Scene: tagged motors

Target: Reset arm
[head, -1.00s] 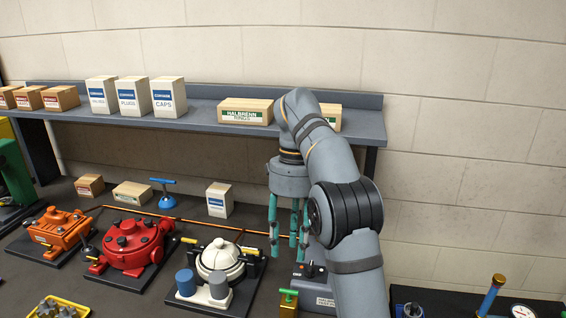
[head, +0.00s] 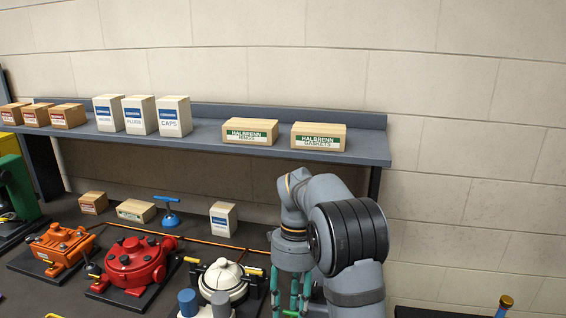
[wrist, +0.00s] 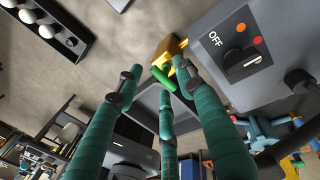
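My arm (head: 350,240) stands at the right of the motors in the head view, bent low with its wrist pointing down. My gripper (head: 288,297) hangs from it with teal fingers, their lower ends cut off by the bottom edge. Beyond the tips are a green and yellow piece (wrist: 165,62) and a grey control box (wrist: 245,50) marked OFF.
Orange (head: 62,248), red (head: 136,262) and white (head: 222,283) motors stand left of my gripper. A shelf (head: 225,152) with several boxes, including the gaskets box (head: 318,138), runs behind and above my arm. A small white box (head: 223,219) stands on the bench.

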